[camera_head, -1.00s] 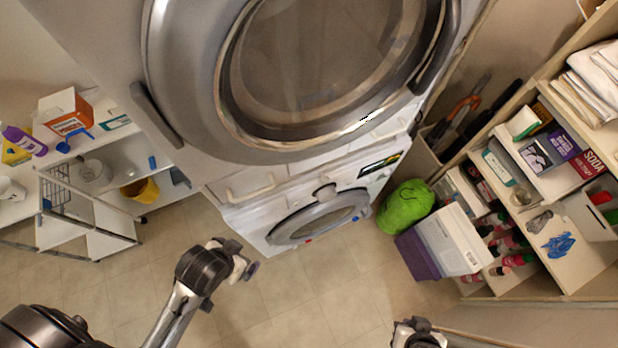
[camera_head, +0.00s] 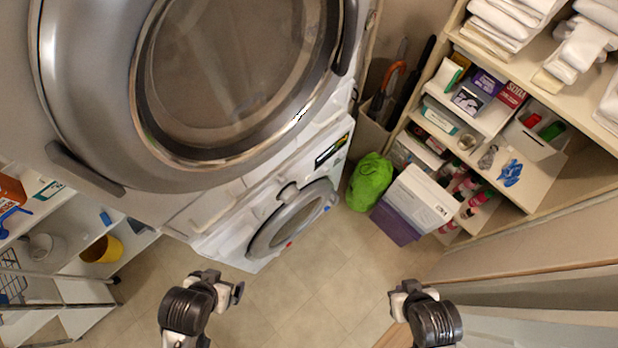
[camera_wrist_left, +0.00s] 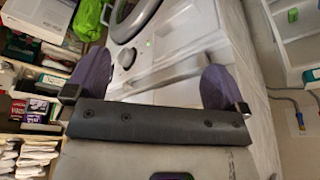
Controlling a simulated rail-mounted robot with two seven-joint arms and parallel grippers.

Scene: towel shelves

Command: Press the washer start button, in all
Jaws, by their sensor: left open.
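The white washer (camera_head: 235,225) stands low, beneath a larger grey-rimmed machine, with its round door (camera_head: 290,215) facing right. Its panel has a dark display (camera_head: 331,151) and a knob (camera_head: 288,192). In the left wrist view the washer front (camera_wrist_left: 185,50) lies beyond my fingers, with the knob (camera_wrist_left: 127,57) and a small green light showing; I cannot tell which mark is the start button. My left gripper (camera_head: 238,291) is open and empty, apart from the washer; its two fingers (camera_wrist_left: 155,88) show in the wrist view. My right gripper (camera_head: 398,300) is near the bottom, its jaws unclear.
The upper machine's big round door (camera_head: 235,75) fills the upper left. A green bag (camera_head: 370,181) and a white-and-purple box (camera_head: 420,195) stand right of the washer. Shelves (camera_head: 545,195) with towels and boxes line the right. Left shelves (camera_head: 75,225) hold a yellow cup. Middle floor is clear.

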